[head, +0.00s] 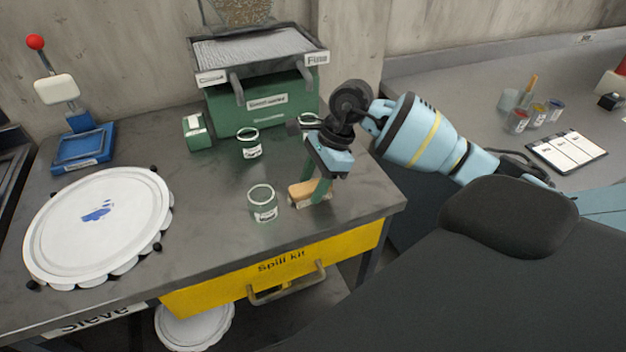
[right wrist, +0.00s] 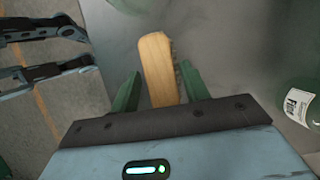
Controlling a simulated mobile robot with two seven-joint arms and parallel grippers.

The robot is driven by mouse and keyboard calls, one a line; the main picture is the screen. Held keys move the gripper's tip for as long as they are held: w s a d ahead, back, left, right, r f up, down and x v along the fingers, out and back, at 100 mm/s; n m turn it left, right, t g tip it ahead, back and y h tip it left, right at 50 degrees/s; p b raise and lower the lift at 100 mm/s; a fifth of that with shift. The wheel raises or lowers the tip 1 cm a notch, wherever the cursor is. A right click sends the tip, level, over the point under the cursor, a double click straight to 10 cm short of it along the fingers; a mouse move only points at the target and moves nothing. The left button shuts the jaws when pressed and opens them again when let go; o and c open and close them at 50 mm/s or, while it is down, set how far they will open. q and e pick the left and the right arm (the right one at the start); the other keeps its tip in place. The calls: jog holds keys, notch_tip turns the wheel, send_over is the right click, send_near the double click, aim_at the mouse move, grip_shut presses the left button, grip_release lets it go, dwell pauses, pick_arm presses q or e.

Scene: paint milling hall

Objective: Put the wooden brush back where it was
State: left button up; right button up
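The wooden brush (head: 300,191) has a tan wooden back and pale bristles, and rests on the grey bench near its front right edge. My right gripper (head: 318,188) points down over the brush's right end. In the right wrist view the brush (right wrist: 158,62) lies between the two green fingers, its near end hidden by the gripper body. The right gripper (right wrist: 158,82) is open, with a gap to the left finger; the right finger is close to the brush, and I cannot tell if they touch.
A green jar (head: 263,204) stands just left of the brush; another (head: 249,144) is behind. A green cabinet (head: 262,101) carries a tray (head: 258,52). A white round lid (head: 98,228) lies left. A yellow drawer (head: 278,268) is below. The bench's front middle is clear.

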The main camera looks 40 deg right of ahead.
jog(key=shift+o, duration=0.5)
jog(key=shift+r, duration=0.15)
jog(key=shift+r, duration=0.2)
jog(key=v, duration=1.1)
jog(key=shift+r, duration=0.35)
